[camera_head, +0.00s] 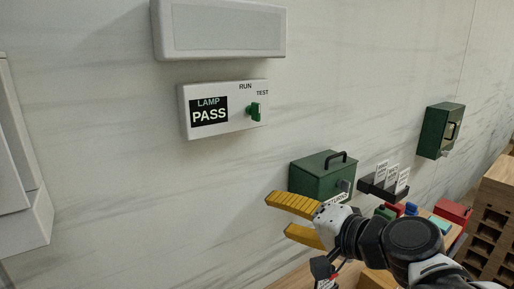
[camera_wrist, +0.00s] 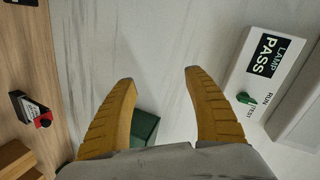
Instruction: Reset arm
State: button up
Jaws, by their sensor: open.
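My gripper (camera_head: 280,218) has two ribbed yellow fingers. It is open and empty, below the lamp box and in front of the lower part of the wall. In the wrist view my gripper (camera_wrist: 165,85) also shows its fingers spread, with only wall between the tips. The white lamp box (camera_head: 222,107) is on the wall, with a black label reading LAMP PASS and a green knob (camera_head: 254,111) beside the words RUN and TEST. The lamp box (camera_wrist: 236,70) and its knob (camera_wrist: 245,98) also show at the right of the wrist view, apart from my fingers.
A green box with a black handle (camera_head: 322,172) stands behind my gripper, partly hidden. A card holder (camera_head: 378,188), a red box (camera_head: 453,211) and a brown rack (camera_head: 494,205) are at the right. Another green box (camera_head: 440,130) is on the wall. Bare wall lies left of my gripper.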

jog(key=s+d+f+n+g+h+b, duration=0.1)
jog(key=s+d+f+n+h+b, duration=0.1)
jog(key=f+b, duration=0.5)
jog(key=s+d+f+n+g+h+b, duration=0.2)
jog(key=s+d+f+b, duration=0.4)
jog(key=f, duration=1.2)
jog(key=s+d+f+n+g+h+b, duration=0.1)
jog(key=s+d+f+h+b, duration=0.3)
jog(key=f, duration=0.9)
jog(key=n+b, duration=0.1)
jog(key=b, duration=0.2)
jog(key=shift+d+f+h+b, duration=0.15)
jog(key=shift+d+h+b, duration=0.15)
jog(key=shift+d, duration=0.05)
